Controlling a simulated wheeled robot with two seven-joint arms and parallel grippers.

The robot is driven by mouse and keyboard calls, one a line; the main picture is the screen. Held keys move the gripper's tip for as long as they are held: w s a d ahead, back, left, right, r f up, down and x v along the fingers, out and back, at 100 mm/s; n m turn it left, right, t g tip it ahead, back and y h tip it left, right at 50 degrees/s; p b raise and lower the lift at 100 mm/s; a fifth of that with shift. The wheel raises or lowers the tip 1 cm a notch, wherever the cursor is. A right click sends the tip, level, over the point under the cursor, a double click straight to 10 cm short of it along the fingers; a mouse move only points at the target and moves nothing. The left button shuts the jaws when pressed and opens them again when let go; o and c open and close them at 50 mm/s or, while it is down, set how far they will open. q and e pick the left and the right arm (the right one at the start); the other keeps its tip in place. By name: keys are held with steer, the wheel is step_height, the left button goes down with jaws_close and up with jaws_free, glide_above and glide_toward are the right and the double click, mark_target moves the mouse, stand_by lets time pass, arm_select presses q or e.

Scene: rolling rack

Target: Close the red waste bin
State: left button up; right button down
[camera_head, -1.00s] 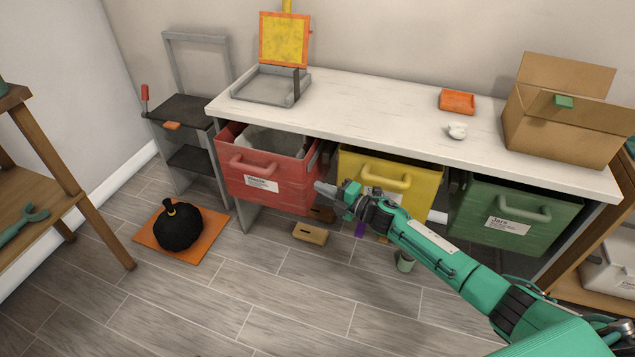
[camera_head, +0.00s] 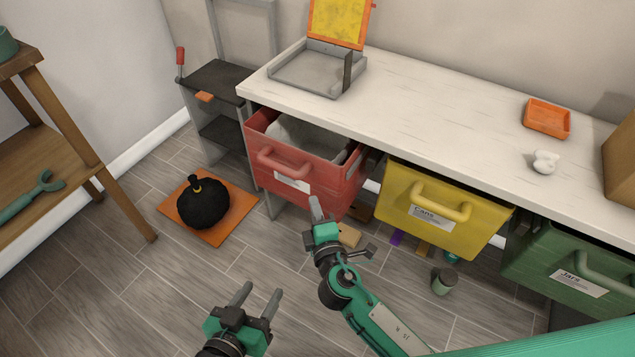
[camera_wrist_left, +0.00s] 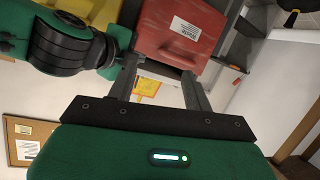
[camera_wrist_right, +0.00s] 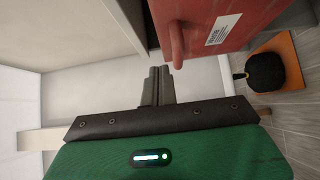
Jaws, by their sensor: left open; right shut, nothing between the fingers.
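The red waste bin (camera_head: 330,184) hangs under the white worktop, pulled out, with its top open and a grey liner showing. Its handle (camera_head: 284,164) and white label face the front. My right gripper (camera_head: 315,205) is shut and empty, just in front of the bin's lower right part. In the right wrist view the fingers (camera_wrist_right: 158,85) are together, beside the bin's handle (camera_wrist_right: 177,50), and no clear contact shows. My left gripper (camera_head: 260,296) is open and empty, low in front of the bin. The left wrist view shows the bin (camera_wrist_left: 178,40) beyond its spread fingers (camera_wrist_left: 160,85).
A yellow bin (camera_head: 430,215) and a green bin (camera_head: 565,265) hang to the right. A small block (camera_head: 348,236) and cup (camera_head: 444,282) stand on the floor. Floor in front is mostly clear.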

glide_toward(311, 157)
steer(key=w+a, duration=0.2)
steer(key=a, duration=0.1)
steer(key=w, duration=0.1)
steer(key=w+d, duration=0.1)
steer(key=w, duration=0.1)
steer(key=shift+d+b, duration=0.25)
steer(key=shift+b, duration=0.1)
arm_select(q)
steer(key=shift+w+d+r+t, duration=0.1)
steer(key=shift+w+r+t, duration=0.3)
steer(key=shift+r+t, duration=0.25)
arm_select(e)
steer(key=shift+w+d, duration=0.2)
steer(key=shift+w, duration=0.2)
